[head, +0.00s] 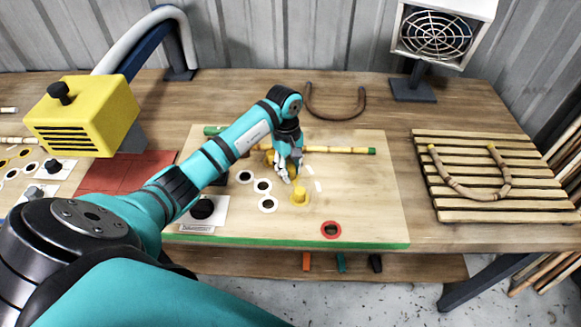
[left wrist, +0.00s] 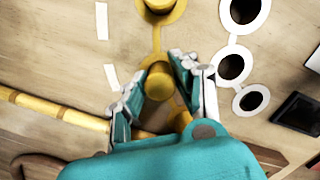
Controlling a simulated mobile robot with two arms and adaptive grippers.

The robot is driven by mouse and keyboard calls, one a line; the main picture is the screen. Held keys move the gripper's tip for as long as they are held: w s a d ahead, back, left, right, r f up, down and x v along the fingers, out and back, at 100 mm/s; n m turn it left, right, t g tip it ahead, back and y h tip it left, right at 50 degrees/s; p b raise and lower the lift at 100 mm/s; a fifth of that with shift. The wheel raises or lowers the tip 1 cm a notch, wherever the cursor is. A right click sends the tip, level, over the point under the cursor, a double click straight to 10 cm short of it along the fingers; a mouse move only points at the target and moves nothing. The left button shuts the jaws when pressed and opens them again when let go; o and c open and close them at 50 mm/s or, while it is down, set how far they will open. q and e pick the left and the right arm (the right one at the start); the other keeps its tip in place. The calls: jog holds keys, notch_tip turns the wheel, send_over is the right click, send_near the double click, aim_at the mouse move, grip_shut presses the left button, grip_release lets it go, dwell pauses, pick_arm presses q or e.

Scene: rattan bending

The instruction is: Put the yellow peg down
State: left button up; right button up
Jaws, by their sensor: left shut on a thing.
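My left gripper (head: 289,172) is over the middle of the wooden board and shut on a yellow peg (left wrist: 160,86). In the left wrist view the peg's round top shows between the two fingers; its lower end is hidden, so I cannot tell whether it touches the board. A second yellow peg (head: 300,193) stands upright on a yellow ring mark just in front of the gripper. It also shows at the top edge of the left wrist view (left wrist: 159,5). My right gripper is not in view.
The board (head: 370,215) has several white-ringed dark holes (head: 263,186) left of the gripper and a red-ringed hole (head: 331,230) near its front edge. A yellow-banded cane (head: 335,150) lies behind. A slatted rack (head: 495,205) with a bent cane is at right.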

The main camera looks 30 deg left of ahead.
pick_arm(q)
jog(key=shift+f, duration=0.25)
jog(key=o, duration=1)
jog(key=shift+r, duration=0.1)
jog(key=shift+r, duration=0.15)
jog(key=shift+w+a+r, duration=0.1)
jog(key=shift+r, duration=0.15)
jog(key=r+b, duration=0.1)
jog(key=r, duration=0.2)
jog(key=r+b, duration=0.1)
jog(key=r, duration=0.3)
jog(key=a+r+b, duration=0.1)
jog(key=r, duration=0.3)
jog(key=shift+w+a+r, duration=0.1)
jog(key=shift+w+r, duration=0.1)
